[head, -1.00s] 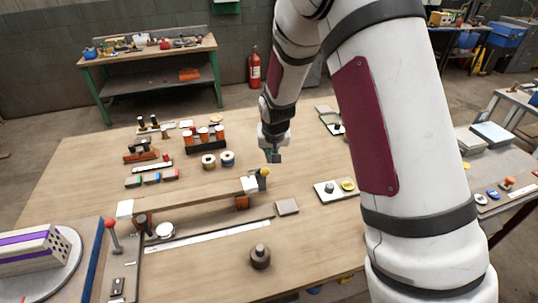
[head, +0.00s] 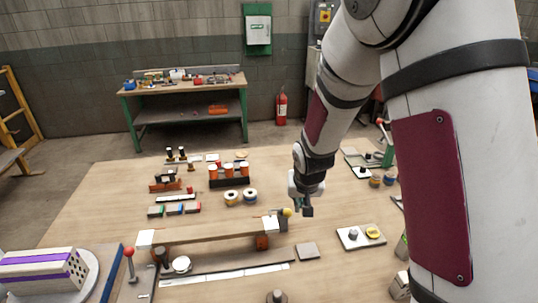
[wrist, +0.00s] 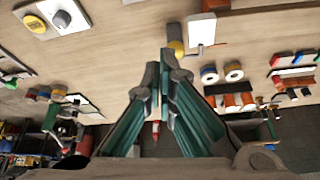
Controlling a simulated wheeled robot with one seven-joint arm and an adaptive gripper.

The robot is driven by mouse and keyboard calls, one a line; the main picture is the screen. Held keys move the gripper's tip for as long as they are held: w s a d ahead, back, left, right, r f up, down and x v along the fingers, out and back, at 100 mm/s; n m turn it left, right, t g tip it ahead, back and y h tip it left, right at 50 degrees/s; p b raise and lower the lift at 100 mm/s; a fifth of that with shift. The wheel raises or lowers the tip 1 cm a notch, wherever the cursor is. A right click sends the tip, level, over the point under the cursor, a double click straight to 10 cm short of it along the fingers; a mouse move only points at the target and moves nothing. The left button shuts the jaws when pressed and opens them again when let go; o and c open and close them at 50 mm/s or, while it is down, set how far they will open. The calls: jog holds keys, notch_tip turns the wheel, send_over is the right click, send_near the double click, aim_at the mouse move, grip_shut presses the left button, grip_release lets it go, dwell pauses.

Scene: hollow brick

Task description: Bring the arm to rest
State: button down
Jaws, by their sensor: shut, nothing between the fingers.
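My gripper (head: 306,207) hangs fingers-down over the wooden workbench (head: 95,215), held by my white arm, which comes in from the upper right. Its fingers are shut with nothing between them; the wrist view shows the closed green-and-grey fingers (wrist: 163,75). In the head view the fingertips show close to a yellow knob (head: 287,212) at the right end of a long wooden bar (head: 210,231). I cannot tell the exact gap. A white block with purple stripes and holes in its end (head: 42,270) sits on a round plate at the left edge.

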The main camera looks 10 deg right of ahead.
jog(key=s+r+n, duration=0.1)
jog(key=s+r, duration=1.7)
jog(key=r, duration=0.3)
jog(key=s+r+n, duration=0.1)
jog(key=s+r, duration=0.2)
jog(key=s, duration=0.7)
jog(key=shift+t+y, duration=0.4)
